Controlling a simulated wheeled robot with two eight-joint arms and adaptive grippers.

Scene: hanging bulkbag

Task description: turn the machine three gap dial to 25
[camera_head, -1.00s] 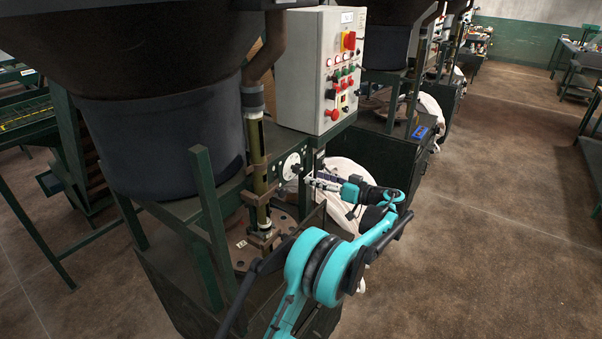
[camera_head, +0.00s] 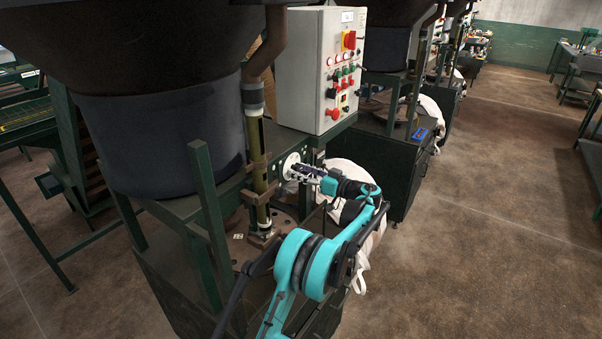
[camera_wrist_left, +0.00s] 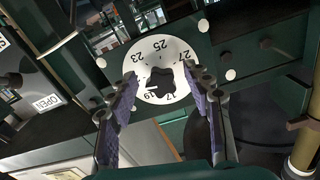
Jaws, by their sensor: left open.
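The gap dial (camera_head: 290,163) is a white disc on the front of the nearest machine, beside a greenish upright tube. In the left wrist view the dial (camera_wrist_left: 152,62) shows the numbers 17, 19, 23, 25 and 27, upside down or tilted, around a dark lobed knob (camera_wrist_left: 168,84). I cannot tell which number is set. My left gripper (camera_head: 303,172) is right in front of the dial. In the wrist view its open fingers (camera_wrist_left: 162,82) stand on either side of the knob, with nothing clearly gripped. Contact with the knob cannot be told. My right gripper is out of view.
A grey control box (camera_head: 310,75) with coloured buttons stands just above the dial. The greenish tube (camera_head: 258,160) and green frame posts are close on the left. A white bag (camera_head: 345,175) hangs behind my arm. Open floor (camera_head: 500,240) lies to the right.

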